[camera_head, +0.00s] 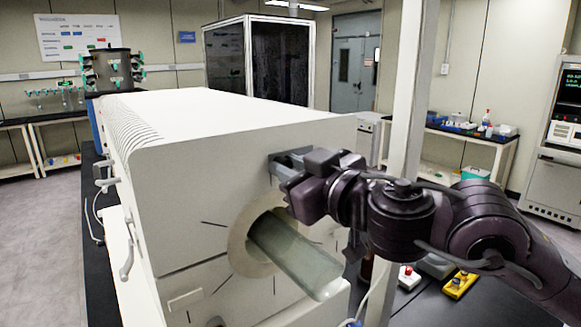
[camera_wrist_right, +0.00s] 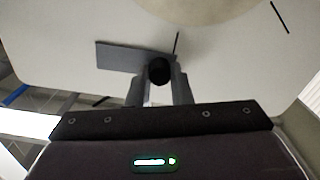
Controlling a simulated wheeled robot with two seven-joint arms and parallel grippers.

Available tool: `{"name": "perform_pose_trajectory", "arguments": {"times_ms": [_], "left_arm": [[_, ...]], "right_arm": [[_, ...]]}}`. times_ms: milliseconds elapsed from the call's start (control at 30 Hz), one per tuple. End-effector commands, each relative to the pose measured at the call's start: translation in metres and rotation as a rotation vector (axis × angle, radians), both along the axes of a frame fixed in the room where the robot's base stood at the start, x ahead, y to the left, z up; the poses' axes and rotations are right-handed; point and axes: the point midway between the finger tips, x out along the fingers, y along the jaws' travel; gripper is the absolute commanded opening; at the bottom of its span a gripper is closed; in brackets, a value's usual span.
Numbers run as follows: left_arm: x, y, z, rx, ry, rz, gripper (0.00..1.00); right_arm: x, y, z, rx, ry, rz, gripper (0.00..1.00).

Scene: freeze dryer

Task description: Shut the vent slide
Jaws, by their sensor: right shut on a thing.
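The white freeze dryer (camera_head: 190,190) fills the middle of the head view, with a clear cylinder sticking out of its round front port. My right gripper (camera_head: 284,163) reaches its front panel from the right, above the port. In the right wrist view, my right gripper (camera_wrist_right: 160,88) is shut on a round black knob (camera_wrist_right: 159,70). A flat grey plate, which looks like the vent slide (camera_wrist_right: 120,56), lies against the white panel behind the knob, mostly to its left. A short dark line stands on the panel just above the knob. My left gripper is out of view.
The clear cylinder (camera_head: 295,262) juts out just below my right gripper. A white post (camera_head: 407,100) stands behind my right arm. A dark bench (camera_head: 425,305) at the lower right holds a yellow item (camera_head: 459,285) and other small things.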

Motion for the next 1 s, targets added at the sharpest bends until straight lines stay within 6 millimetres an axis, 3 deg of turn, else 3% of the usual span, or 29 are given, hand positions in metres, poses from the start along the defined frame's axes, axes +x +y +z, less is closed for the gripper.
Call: {"name": "perform_pose_trajectory", "arguments": {"times_ms": [167,500,800,833,1000], "left_arm": [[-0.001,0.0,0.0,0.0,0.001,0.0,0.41],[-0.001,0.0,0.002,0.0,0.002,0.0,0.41],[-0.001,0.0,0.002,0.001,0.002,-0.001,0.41],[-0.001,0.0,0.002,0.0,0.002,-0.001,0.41],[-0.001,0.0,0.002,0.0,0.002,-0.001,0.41]], "right_arm": [[0.003,-0.004,0.0,0.002,0.003,-0.002,0.0],[0.032,-0.044,0.0,0.002,0.002,-0.003,0.0],[0.033,-0.046,0.001,0.001,0.0,-0.006,0.0],[0.033,-0.046,0.001,0.001,0.0,-0.006,0.22],[0.033,-0.045,0.0,0.0,0.0,-0.004,0.41]]}}
